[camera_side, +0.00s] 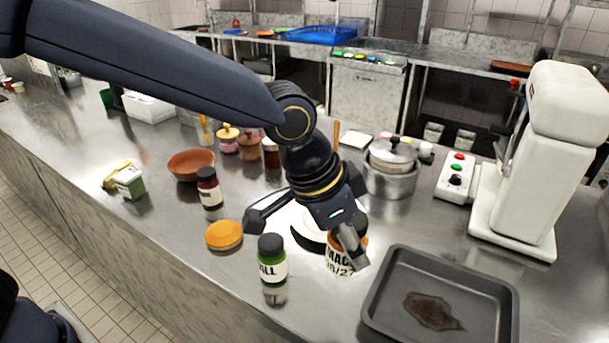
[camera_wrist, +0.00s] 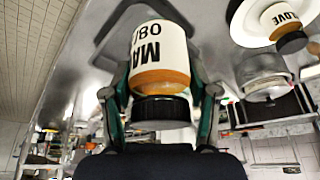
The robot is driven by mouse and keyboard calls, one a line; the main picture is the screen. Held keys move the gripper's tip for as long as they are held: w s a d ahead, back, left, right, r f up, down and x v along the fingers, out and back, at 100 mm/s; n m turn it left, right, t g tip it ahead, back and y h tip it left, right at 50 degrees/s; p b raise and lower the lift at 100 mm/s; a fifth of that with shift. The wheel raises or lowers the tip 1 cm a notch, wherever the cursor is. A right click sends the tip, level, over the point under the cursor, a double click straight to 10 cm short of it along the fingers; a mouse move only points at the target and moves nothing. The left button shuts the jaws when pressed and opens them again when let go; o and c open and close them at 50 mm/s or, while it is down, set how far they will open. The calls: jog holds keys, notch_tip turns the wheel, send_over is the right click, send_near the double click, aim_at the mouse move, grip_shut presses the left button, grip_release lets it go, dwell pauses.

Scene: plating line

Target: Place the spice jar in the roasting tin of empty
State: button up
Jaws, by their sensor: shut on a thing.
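The spice jar in my gripper (camera_side: 350,243) has a white label starting "MAC" and orange-brown contents (camera_side: 338,262). In the wrist view the jar (camera_wrist: 160,45) sits between both fingers, its black lid towards the camera. My gripper is shut on it. In the side view the fingers hide part of the jar, and I cannot tell whether its base touches the counter. The dark grey roasting tin (camera_side: 385,290) lies just right of the jar, at the front right. A brown stain or puddle (camera_side: 432,311) shows on its floor; no jar is in it.
A green jar with a black lid (camera_side: 272,260) and an orange disc (camera_side: 224,235) stand left of my gripper. A white plate (camera_side: 284,222) lies behind it. A dark red jar (camera_side: 209,188), a brown bowl (camera_side: 191,164), pots (camera_side: 390,178) and a white machine (camera_side: 560,150) stand farther back.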

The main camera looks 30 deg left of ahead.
jog(key=shift+s+d+f+m, duration=0.2)
jog(key=shift+d+f, duration=0.2)
jog(key=shift+d, duration=0.2)
jog(key=shift+s+d+f+m, duration=0.1)
jog(key=shift+s+d+f, duration=0.1)
jog(key=shift+d+f, duration=0.3)
jog(key=w+d+f, duration=0.4)
jog(key=w+d, duration=0.1)
jog(key=w, duration=0.2)
send_over(408, 299)
jog(key=f, duration=0.5)
jog(key=shift+s+a, duration=0.1)
jog(key=shift+s, duration=0.1)
jog(key=shift+w+f, duration=0.15)
jog(key=shift+f, duration=1.6)
jog(key=shift+f, duration=0.15)
jog(key=o, duration=1.4)
jog(key=shift+c, duration=0.2)
